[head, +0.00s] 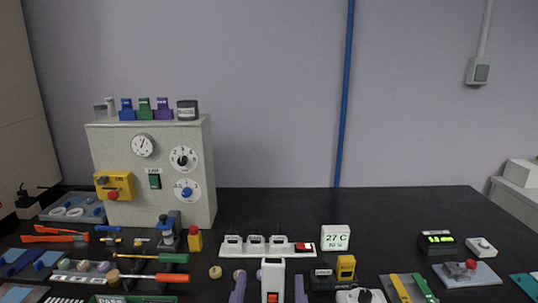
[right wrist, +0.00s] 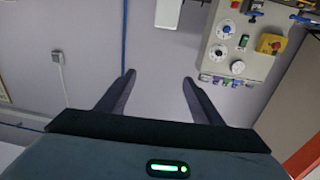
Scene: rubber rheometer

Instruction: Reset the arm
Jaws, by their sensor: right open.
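My right gripper (head: 270,284) is at the bottom middle of the head view, with its two dark purple fingers pointing up and well apart. It is open, and it also shows in the right wrist view (right wrist: 158,82) with nothing between the fingertips but the distant wall. In the head view a white upright device (head: 272,272) with an orange mark shows between the fingers; I cannot tell how far it is from them. My left gripper is not in view.
A large beige instrument box (head: 140,193) with dials stands at the left back. Tools and small parts crowd the left and front edge. The black table (head: 400,212) is clear at the back right.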

